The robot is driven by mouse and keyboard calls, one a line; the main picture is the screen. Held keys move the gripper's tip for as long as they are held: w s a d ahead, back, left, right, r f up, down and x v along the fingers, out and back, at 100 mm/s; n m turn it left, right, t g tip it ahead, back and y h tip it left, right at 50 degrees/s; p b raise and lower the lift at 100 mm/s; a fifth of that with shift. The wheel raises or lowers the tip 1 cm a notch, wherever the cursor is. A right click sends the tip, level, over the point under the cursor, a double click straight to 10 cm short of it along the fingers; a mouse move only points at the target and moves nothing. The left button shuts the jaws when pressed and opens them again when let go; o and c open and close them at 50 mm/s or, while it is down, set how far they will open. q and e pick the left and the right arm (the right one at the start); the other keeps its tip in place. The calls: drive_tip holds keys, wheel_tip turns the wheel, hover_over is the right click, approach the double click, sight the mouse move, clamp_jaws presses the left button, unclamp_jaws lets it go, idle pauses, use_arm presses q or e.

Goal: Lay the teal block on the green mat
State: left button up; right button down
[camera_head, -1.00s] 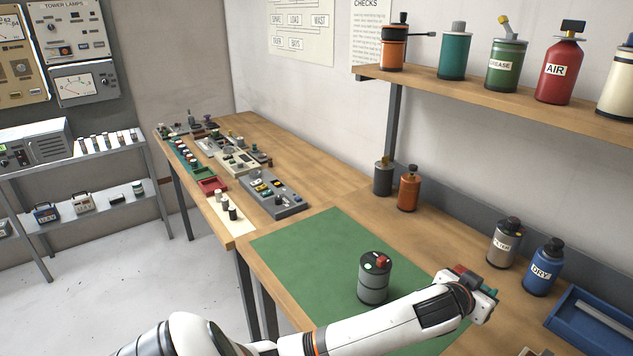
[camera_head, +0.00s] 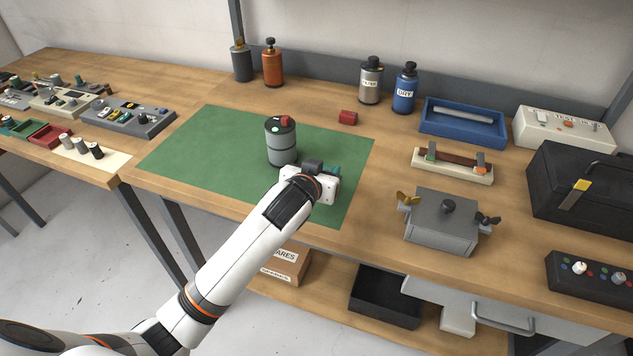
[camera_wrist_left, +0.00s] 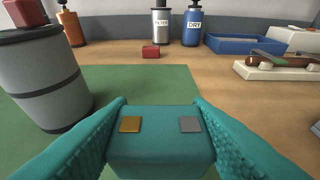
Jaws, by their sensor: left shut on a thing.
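The green mat (camera_head: 190,150) lies flat on the wooden bench and also shows in the left wrist view (camera_wrist_left: 180,84). My left gripper (camera_head: 332,174) is over the right part of the mat. It is shut on the teal block (camera_wrist_left: 160,143), which sits between its teal fingers in the left wrist view, with a gold and a grey square on it. In the head view the gripper mostly hides the block. Whether the block touches the mat cannot be told. My right gripper is not in view.
A grey ribbed canister (camera_head: 281,145) with a red piece on its top stands on the mat, close left of my gripper. A small red block (camera_head: 348,117) lies behind the mat. A grey box with wing nuts (camera_head: 440,222) stands to the right. The mat's left part is clear.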

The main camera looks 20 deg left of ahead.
use_arm(q)
drive_tip(key=shift+f, duration=2.15)
drive_tip(key=shift+f, duration=0.2)
drive_tip(key=o, duration=1)
drive_tip(key=shift+r, duration=0.1)
drive_tip(key=shift+s+r, duration=0.1)
drive_tip(key=shift+r, duration=0.05)
drive_tip(key=v, duration=1.2)
